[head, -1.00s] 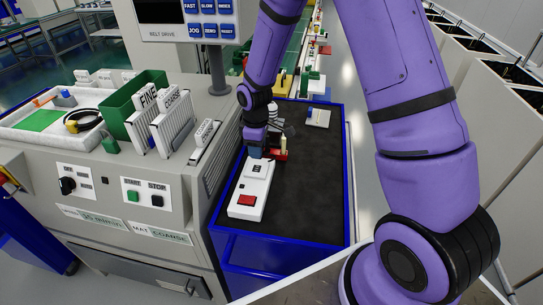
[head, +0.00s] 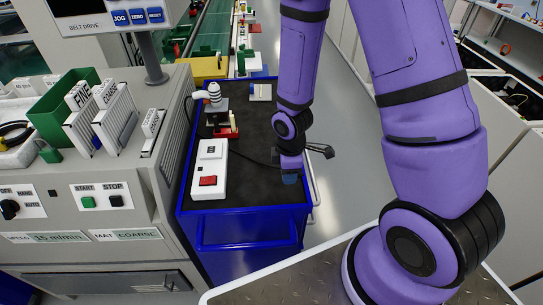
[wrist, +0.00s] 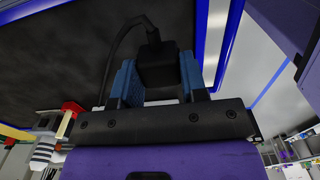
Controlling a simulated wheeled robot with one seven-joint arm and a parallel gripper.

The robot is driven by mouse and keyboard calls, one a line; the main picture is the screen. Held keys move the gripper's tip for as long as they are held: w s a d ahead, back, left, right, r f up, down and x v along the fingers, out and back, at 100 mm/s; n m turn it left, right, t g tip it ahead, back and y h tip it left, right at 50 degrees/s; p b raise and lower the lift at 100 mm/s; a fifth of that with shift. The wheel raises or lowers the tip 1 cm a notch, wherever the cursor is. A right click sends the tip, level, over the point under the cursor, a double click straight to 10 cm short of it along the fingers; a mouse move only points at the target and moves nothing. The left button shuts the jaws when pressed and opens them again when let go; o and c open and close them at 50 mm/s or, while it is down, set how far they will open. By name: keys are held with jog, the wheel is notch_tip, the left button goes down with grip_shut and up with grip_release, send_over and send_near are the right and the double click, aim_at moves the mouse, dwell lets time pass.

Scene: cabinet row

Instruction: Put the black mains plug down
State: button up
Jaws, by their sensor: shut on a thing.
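The black mains plug (wrist: 158,65) is held between the blue fingers of my gripper (wrist: 158,82) in the wrist view. Its black cable (wrist: 113,50) runs off to the left. In the head view my gripper (head: 289,179) is over the right front part of the trolley's dark top, near its blue edge. The plug is hidden there behind the fingers. The cable (head: 245,156) runs from the white box towards my gripper. I cannot tell whether the plug touches the top.
The white box with a red switch (head: 211,170) lies on the blue trolley (head: 255,191), left of my gripper. A small machine with a white striped top (head: 215,98) stands behind it. The dark top between box and gripper is mostly clear. A grey cabinet (head: 100,190) adjoins on the left.

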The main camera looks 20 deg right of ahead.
send_over(264, 161)
jog(key=shift+f, duration=2.5)
jog(key=shift+f, duration=0.6)
jog(key=o, duration=1)
